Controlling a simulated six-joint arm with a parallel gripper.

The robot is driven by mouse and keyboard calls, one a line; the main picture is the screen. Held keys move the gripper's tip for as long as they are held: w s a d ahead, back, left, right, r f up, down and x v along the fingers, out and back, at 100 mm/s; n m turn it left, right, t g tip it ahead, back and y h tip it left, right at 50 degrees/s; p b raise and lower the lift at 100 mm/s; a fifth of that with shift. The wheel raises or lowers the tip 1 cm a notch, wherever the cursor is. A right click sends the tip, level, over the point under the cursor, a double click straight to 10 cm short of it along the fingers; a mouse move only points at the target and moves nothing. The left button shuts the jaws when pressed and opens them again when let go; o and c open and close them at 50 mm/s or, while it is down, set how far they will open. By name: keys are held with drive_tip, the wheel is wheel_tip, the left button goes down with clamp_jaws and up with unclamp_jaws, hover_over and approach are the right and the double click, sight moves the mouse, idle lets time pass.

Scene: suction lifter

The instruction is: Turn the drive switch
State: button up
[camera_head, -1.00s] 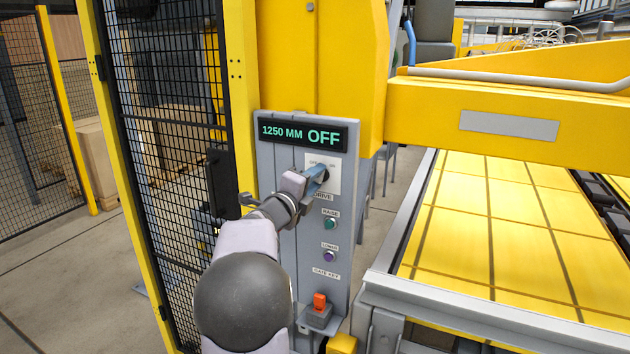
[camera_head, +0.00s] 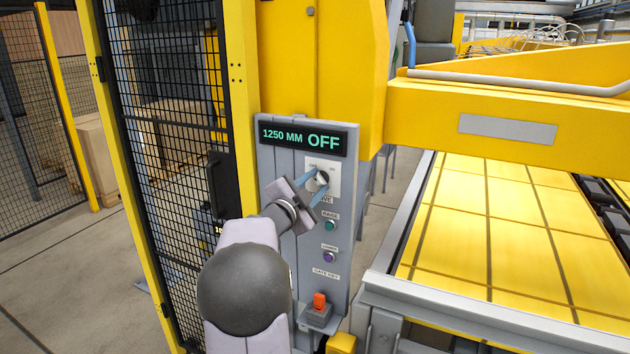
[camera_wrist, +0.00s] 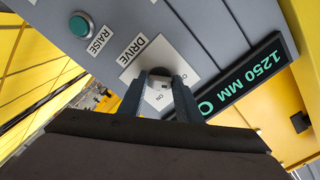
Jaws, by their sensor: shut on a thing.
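The drive switch (camera_head: 322,177) is a dark round knob on a white plate near the top of the grey control panel (camera_head: 268,160). My gripper (camera_head: 322,180) is at the knob, its two blue-grey fingers on either side of it. In the wrist view my gripper (camera_wrist: 160,90) is shut on the drive switch (camera_wrist: 159,76), whose pale top shows between the fingers. The display (camera_head: 303,135) above it reads "1250 MM OFF". The fingers hide part of the switch plate and its lettering.
Below the switch on the panel are the green raise button (camera_head: 330,225), the purple lower button (camera_head: 329,257) and a red key (camera_head: 319,300) in the gate key holder. A mesh gate (camera_head: 165,130) stands close on the left.

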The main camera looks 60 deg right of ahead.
drive_tip(key=shift+n, duration=0.7)
drive_tip(key=o, duration=1)
drive_tip(key=shift+a, duration=0.1)
drive_tip(key=shift+a+b, duration=1.4)
drive_tip(key=shift+a, duration=2.2)
